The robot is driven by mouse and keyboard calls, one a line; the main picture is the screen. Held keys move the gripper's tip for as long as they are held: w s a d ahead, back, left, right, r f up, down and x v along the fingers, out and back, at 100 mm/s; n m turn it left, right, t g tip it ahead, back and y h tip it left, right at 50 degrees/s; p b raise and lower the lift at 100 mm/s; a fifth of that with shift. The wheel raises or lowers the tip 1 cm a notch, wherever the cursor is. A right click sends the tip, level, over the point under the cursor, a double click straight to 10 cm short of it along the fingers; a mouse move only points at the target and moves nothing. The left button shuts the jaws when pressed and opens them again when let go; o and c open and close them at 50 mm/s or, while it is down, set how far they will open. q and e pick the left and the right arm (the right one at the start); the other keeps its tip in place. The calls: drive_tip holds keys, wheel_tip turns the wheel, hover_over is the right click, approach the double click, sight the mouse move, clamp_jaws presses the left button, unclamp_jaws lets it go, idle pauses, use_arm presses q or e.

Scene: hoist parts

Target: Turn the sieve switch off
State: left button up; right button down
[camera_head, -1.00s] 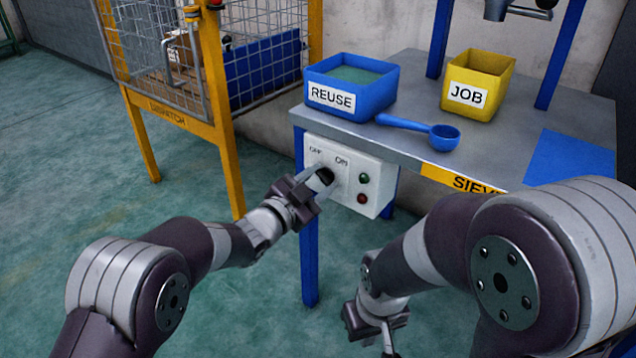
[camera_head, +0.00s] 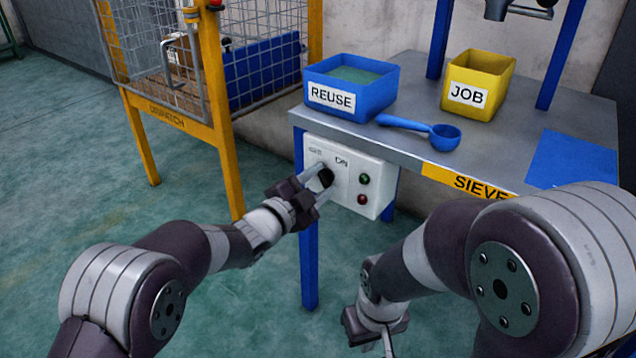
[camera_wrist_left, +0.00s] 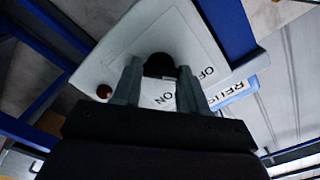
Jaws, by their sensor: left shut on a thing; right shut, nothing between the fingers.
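The sieve switch is a black knob (camera_head: 326,177) on a white control box (camera_head: 345,200) marked OFF and ON, on the front of the sieve table. My left gripper (camera_head: 321,181) is at the box, its two fingers on either side of the knob and shut on it. In the left wrist view the black knob (camera_wrist_left: 160,65) sits between the fingertips (camera_wrist_left: 158,72), in front of the panel with the OFF and ON words. Which mark the knob points to cannot be told. My right gripper (camera_head: 386,345) is low at the bottom, shut and empty, partly cut off by the frame edge.
Green and red buttons (camera_head: 363,190) are right of the knob. On the grey table (camera_head: 420,130) are a blue REUSE bin (camera_head: 375,100), a yellow JOB bin (camera_head: 490,82), a blue scoop (camera_head: 443,137) and a blue mat (camera_head: 570,160). A yellow-framed cage (camera_head: 208,70) stands left.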

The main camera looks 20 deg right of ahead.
use_arm(q)
drive_tip(key=shift+f, duration=0.1)
drive_tip(key=o, duration=1.1)
drive_tip(key=shift+c, duration=0.2)
drive_tip(key=p+v, duration=0.5)
drive_tip(key=v, duration=0.7)
drive_tip(key=shift+s+a+p, duration=0.25)
drive_tip(key=shift+s+p, duration=0.05)
drive_tip(key=shift+p, duration=0.05)
